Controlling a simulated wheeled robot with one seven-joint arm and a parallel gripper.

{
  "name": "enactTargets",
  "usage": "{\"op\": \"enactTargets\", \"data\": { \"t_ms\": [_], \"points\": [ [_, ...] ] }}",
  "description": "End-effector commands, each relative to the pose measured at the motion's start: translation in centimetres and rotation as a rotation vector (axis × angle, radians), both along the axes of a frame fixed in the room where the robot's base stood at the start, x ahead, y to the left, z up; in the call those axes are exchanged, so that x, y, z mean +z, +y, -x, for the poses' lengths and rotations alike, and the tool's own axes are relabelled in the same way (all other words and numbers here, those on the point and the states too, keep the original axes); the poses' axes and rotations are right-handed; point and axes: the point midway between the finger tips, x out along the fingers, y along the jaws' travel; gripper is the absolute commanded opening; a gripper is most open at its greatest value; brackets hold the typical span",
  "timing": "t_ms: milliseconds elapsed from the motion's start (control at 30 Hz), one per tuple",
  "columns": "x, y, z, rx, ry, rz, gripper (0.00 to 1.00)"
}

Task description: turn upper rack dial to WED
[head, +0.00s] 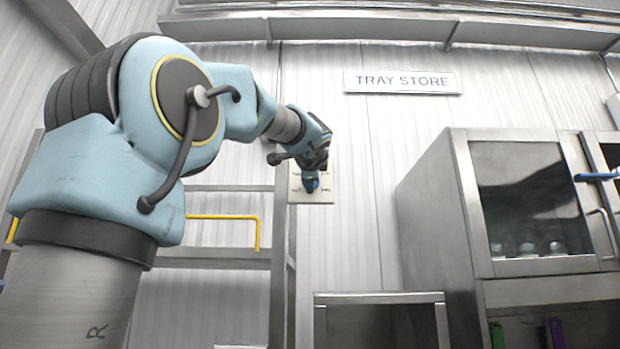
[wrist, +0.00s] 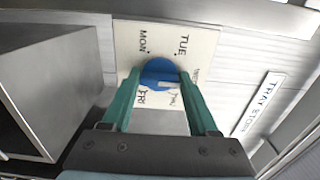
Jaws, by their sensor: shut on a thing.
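The blue dial (wrist: 158,71) sits on a pale square plate (wrist: 196,42) printed with day names. In the wrist view MON is at the left, TUE at the upper right and FRI below; another label is partly covered at the right finger. My gripper (wrist: 160,75) is shut on the dial, one teal finger on each side. In the head view the plate (head: 325,194) is on the wall, and my gripper (head: 311,178) covers most of the dial (head: 311,186). A small pale mark shows near the dial's lower edge; I cannot tell which day it points to.
A metal rack with a yellow rail (head: 225,217) stands left of the plate. A steel cabinet (head: 430,210) with a glass door is at the right. A metal box (head: 380,298) stands below. The TRAY STORE sign (head: 402,81) hangs above right. The wall between plate and cabinet is clear.

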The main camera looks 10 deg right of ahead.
Motion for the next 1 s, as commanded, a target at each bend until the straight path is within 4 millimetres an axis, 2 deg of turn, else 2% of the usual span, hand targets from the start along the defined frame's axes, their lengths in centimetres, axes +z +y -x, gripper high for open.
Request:
{"op": "enactTargets", "data": {
  "t_ms": [333, 367, 600, 867, 1000],
  "points": [
    [-0.1, -0.1, 0.0, -0.001, 0.001, -0.001, 0.04],
    [-0.1, -0.1, 0.0, -0.001, 0.002, -0.001, 0.62],
    [-0.1, 0.0, 0.0, -0.001, 0.001, -0.001, 0.89],
    [0.0, 0.0, 0.1, 0.000, 0.000, -0.001, 0.90],
    [-0.2, 0.2, 1.2, -0.001, -0.002, 0.000, 0.90]
  ]
}}
